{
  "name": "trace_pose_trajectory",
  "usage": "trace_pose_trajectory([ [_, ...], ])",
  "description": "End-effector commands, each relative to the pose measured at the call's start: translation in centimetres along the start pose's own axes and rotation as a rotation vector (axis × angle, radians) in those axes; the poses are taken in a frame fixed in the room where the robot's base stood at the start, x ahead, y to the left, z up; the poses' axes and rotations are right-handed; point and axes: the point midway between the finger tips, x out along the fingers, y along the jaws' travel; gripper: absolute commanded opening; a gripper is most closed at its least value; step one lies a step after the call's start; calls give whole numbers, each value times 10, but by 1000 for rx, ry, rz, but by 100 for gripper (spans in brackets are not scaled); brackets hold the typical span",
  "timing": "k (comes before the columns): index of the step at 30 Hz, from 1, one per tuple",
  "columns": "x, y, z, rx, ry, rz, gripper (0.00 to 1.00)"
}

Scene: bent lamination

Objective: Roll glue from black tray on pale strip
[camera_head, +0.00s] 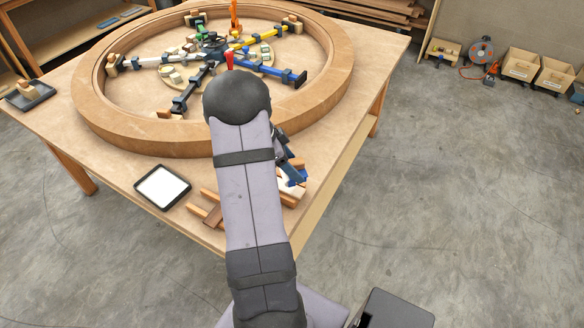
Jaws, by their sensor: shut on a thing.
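The black tray (162,203) lies flat near the front edge of the table, left of my arm, with a white layer inside it. The pale strip (291,194) shows partly at the right of my arm, near the table's front edge; the rest is hidden behind the arm. My gripper (292,174) is just above the strip's visible end, mostly hidden by my arm. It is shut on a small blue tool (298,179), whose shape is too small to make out. I cannot tell whether the tool touches the strip.
Brown wooden supports (207,211) lie between the black tray and my arm. A large wooden ring (130,137) fills the table's back, with several coloured clamps inside. Another dark tray (28,98) sits at the left corner. Bare table (343,140) shows at right.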

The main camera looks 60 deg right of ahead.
Motion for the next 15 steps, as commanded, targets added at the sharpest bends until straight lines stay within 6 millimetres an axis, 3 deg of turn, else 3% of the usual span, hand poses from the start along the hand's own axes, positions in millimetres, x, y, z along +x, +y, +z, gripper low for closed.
trace_pose_trajectory([
  [15,-31,0,-17,0,0,-1,43],
])
